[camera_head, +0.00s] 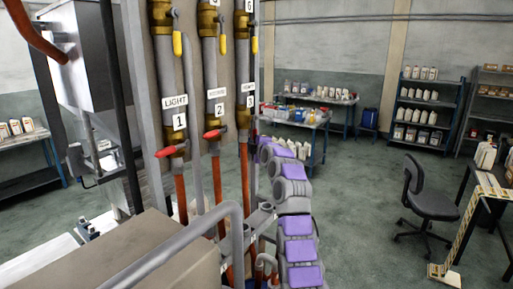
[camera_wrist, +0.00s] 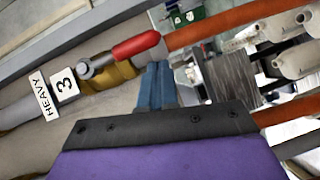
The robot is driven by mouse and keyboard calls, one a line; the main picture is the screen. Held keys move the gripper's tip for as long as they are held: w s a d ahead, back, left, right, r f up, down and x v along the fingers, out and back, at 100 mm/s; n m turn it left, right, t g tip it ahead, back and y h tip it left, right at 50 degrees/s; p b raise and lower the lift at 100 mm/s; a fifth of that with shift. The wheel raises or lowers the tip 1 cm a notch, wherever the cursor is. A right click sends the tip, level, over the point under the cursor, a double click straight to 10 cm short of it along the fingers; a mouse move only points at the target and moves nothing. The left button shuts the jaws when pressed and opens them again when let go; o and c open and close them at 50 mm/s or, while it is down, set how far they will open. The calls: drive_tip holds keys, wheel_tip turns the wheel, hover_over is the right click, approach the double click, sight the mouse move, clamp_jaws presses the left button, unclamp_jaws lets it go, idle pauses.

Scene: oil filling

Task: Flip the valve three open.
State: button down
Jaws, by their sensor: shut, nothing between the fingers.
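Valve three, a brass body (camera_wrist: 108,74) with a red lever (camera_wrist: 136,47), shows in the wrist view beside a white label (camera_wrist: 63,83) reading 3 HEAVY. The lever lies roughly along the pipe, its free end toward the orange-red pipe section. My gripper (camera_wrist: 159,68) has its blue fingers shut and empty. The tips are just below the lever's free end in the picture; I cannot tell whether they touch it or the pipe. In the head view the pipe marked 3 (camera_head: 244,72) stands rightmost of the three; its lever and my fingers cannot be made out there.
Valve one (camera_head: 166,152) and valve two (camera_head: 212,134) have red levers on the pipes to the left. My purple and grey arm rises close to the right of the pipes. A grey rail (camera_head: 190,236) and a box-like surface (camera_head: 125,255) are in front.

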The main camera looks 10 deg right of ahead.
drive_tip(key=a+f+b+v, duration=0.1)
drive_tip(key=b+v, duration=1)
drive_tip(key=shift+s, duration=0.35)
drive_tip(key=shift+r, duration=0.1)
idle(0.4)
